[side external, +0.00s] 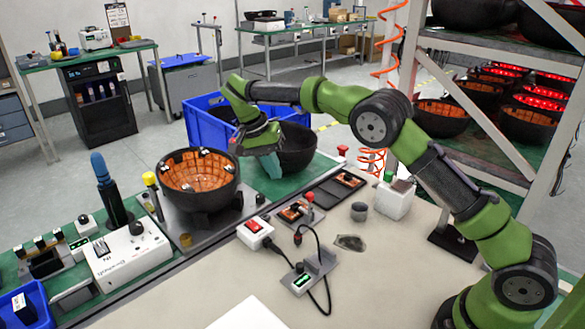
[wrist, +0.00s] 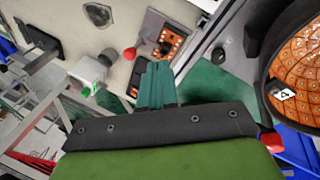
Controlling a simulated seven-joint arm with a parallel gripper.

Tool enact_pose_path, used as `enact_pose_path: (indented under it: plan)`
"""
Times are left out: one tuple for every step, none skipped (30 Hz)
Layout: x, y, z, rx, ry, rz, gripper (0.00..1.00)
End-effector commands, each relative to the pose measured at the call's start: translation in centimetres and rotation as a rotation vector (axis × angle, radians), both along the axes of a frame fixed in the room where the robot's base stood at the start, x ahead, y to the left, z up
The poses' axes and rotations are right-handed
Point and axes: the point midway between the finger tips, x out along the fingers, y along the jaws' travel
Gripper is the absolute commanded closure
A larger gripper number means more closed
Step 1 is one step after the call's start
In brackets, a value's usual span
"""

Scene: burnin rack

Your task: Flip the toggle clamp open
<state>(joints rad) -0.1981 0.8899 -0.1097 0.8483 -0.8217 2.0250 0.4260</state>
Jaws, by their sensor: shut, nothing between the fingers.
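What looks like the toggle clamp is a red-tipped upright handle (side external: 309,197) beside a small grey fixture holding an orange board (side external: 292,212). In the wrist view, a red tip (wrist: 130,53) beside an orange board (wrist: 171,40) appears to be the same handle. My gripper (side external: 270,165) is up behind the fixture, in front of a dark bowl, well apart from the handle. Its teal fingers (wrist: 157,85) are together and empty. The clamp's base and linkage are too small to make out.
A bowl with an orange lining (side external: 200,180) stands left of my gripper. A dark tray with a board (side external: 338,190), a grey cylinder (side external: 359,212) and a white box (side external: 394,202) stand right of the fixture. A red-switch box (side external: 255,233) and black cable lie in front.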

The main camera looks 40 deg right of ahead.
Motion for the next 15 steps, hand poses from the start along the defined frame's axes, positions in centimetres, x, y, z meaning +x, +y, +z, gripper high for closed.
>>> enact_pose_path:
  plan:
    - [-0.3, -0.2, -0.9, 0.003, 0.003, 0.0, 1.0]
    - [-0.5, -0.4, -1.6, 0.002, 0.005, -0.001, 1.0]
    - [-0.7, -0.7, -2.4, 0.001, 0.006, -0.001, 1.0]
    - [-0.8, -0.8, -3.0, 0.002, 0.005, -0.001, 1.0]
    - [-0.9, -1.0, -3.6, 0.003, 0.004, -0.002, 1.0]
    - [-1.1, -1.2, -4.4, 0.001, 0.003, 0.0, 1.0]
    - [-1.2, -1.4, -5.1, 0.001, 0.003, -0.001, 1.0]
    - [-1.4, -1.5, -5.6, 0.003, 0.004, -0.002, 1.0]
    - [-1.8, -2.0, -5.3, 0.003, -0.001, -0.004, 1.0]
    - [-2.0, -2.3, -5.3, 0.002, -0.001, -0.002, 1.0]
    - [-2.3, -2.5, -5.3, 0.002, -0.001, -0.002, 1.0]
    - [-2.6, -2.9, -5.4, 0.002, -0.001, -0.002, 1.0]
    - [-2.9, -3.1, -5.5, 0.002, -0.001, -0.003, 1.0]
    - [-3.1, -3.3, -5.5, 0.001, -0.002, -0.003, 1.0]
    - [-3.3, -3.5, -5.6, 0.001, -0.001, -0.001, 1.0]
